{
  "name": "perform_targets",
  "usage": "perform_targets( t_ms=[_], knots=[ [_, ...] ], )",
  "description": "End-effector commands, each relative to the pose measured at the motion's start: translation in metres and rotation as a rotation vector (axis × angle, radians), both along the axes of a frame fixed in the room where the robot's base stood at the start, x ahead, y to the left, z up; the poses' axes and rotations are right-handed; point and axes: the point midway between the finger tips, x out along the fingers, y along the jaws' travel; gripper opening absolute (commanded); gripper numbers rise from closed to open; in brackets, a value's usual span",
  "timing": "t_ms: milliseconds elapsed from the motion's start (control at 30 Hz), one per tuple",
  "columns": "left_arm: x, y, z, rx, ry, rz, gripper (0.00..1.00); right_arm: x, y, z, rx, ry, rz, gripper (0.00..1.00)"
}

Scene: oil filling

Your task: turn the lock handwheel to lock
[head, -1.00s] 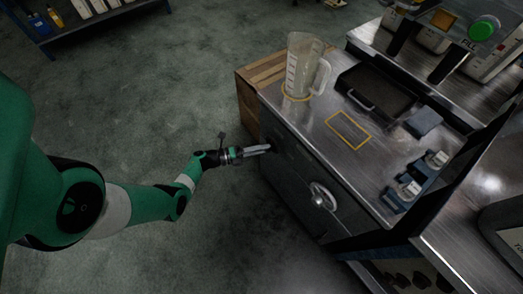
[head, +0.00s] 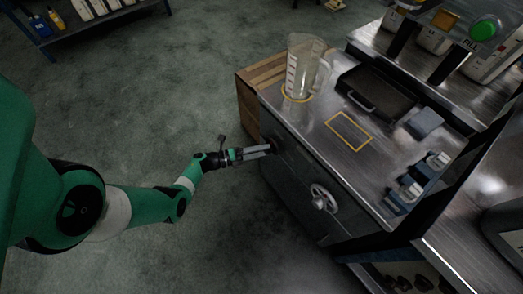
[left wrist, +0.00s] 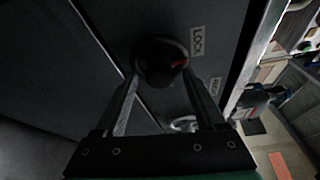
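The lock handwheel, a round black knob with a red mark (left wrist: 162,58), sits on the dark cabinet front beside a label reading LOCK (left wrist: 197,41). The red mark is on its right side in the left wrist view, near that label. My left gripper (left wrist: 161,75) has one finger on each side of the knob, tips at its edges, and appears shut on it. In the head view my left gripper (head: 268,148) reaches the cabinet front from the left, its tips largely covering the knob. My right gripper is not in view.
A silver handwheel (head: 323,198) is on the same front, to the right and lower in the head view. A clear measuring jug (head: 303,68) stands on the metal cabinet top (head: 322,113), near a dark tray (head: 375,91). Open floor lies left of the cabinet.

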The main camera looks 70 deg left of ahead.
Motion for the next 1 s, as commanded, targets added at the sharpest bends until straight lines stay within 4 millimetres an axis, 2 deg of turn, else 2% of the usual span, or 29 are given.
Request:
perform_targets(
  t_ms=[167, 267, 600, 700, 833, 1000],
  knots=[
    [-0.002, 0.001, 0.000, 0.000, 0.001, 0.001, 0.72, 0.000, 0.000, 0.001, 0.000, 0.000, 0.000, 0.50],
    [-0.012, 0.002, 0.002, 0.000, 0.001, 0.004, 0.72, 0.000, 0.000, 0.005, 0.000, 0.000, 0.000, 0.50],
    [-0.088, 0.009, 0.005, -0.001, 0.001, 0.008, 0.72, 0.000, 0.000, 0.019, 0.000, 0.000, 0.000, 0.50],
    [-0.104, 0.011, 0.005, 0.001, 0.001, 0.006, 0.72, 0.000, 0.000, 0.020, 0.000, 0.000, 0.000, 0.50],
    [-0.114, 0.010, 0.005, 0.000, 0.000, 0.001, 0.72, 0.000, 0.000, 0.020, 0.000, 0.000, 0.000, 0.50],
    [-0.116, 0.010, 0.005, 0.000, 0.000, 0.000, 0.72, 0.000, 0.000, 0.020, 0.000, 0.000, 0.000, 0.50]
  ],
)
